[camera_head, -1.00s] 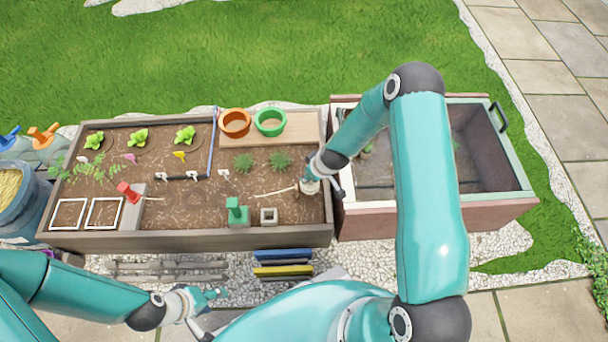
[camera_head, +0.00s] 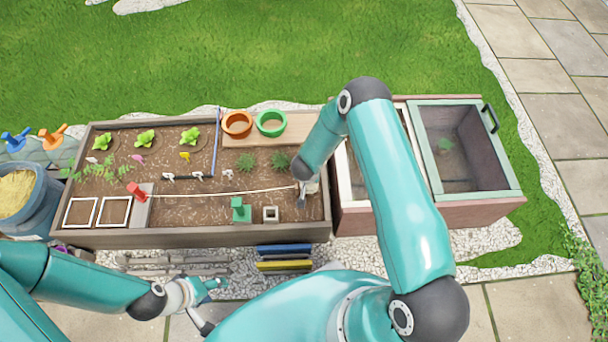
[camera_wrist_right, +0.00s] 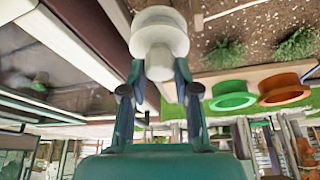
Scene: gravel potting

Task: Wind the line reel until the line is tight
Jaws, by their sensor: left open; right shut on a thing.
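The line reel (camera_wrist_right: 160,32) is a cream, rounded spool between the fingers of my right gripper (camera_wrist_right: 160,78) in the wrist view. In the head view my right gripper (camera_head: 303,196) is at the right end of the planter and mostly hides the reel. A pale line (camera_head: 225,192) runs from the red block (camera_head: 137,190) on the left across the soil to the reel. It looks nearly straight, with a slight bow; I cannot tell if it is taut. My left gripper (camera_head: 207,292) is open and empty in front of the planter.
The green block (camera_head: 240,212) and a grey hollow block (camera_head: 270,215) stand just in front of the line. Plants (camera_head: 280,161) grow behind it. An orange pot (camera_head: 237,124) and a green pot (camera_head: 271,122) stand on the back board. A glazed box (camera_head: 465,150) stands right of the planter.

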